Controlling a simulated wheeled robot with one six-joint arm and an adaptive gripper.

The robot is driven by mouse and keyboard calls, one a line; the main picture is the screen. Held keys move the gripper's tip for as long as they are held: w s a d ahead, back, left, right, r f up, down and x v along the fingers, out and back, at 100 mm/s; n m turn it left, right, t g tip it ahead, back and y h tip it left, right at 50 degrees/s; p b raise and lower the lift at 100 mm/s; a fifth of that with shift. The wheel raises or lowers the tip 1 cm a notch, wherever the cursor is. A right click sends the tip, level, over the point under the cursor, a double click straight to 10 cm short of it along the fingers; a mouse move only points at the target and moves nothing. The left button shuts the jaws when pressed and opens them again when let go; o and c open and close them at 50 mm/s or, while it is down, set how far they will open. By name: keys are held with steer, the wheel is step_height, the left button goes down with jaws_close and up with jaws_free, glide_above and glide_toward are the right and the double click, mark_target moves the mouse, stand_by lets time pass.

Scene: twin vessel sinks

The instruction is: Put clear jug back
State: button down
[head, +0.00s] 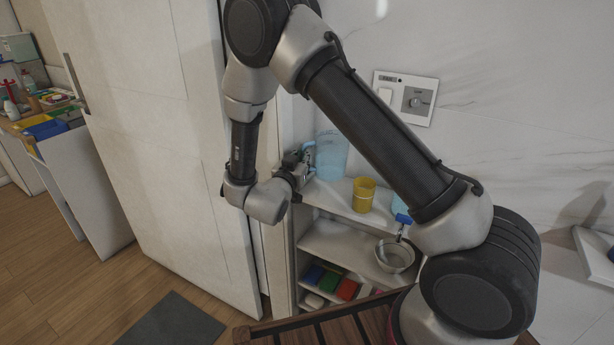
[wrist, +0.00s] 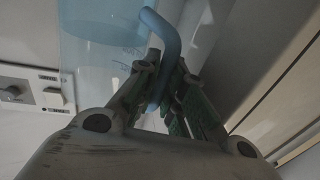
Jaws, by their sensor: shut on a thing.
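The clear jug (head: 331,156) is a pale blue, see-through vessel at the left end of the top shelf in the head view. In the wrist view its clear body (wrist: 95,75) fills the upper left, and its blue handle (wrist: 166,48) runs down between my fingers. My gripper (head: 303,160) is shut on the handle; it also shows in the wrist view (wrist: 165,92). The jug looks upright. Its base seems at the level of the top shelf (head: 335,195), but I cannot tell whether it touches.
A yellow cup (head: 363,194) stands right of the jug, with a light blue item (head: 399,205) partly behind my arm. A bowl (head: 394,256) is on the shelf below. A tall white door (head: 160,130) is close on the left, and a switch panel (head: 405,97) is on the wall.

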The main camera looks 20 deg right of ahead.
steer(key=shift+f, duration=2.6)
steer(key=shift+f, duration=0.1)
steer(key=c, duration=1.5)
jaws_free()
steer(key=shift+s, duration=0.1)
steer(key=v, duration=1.2)
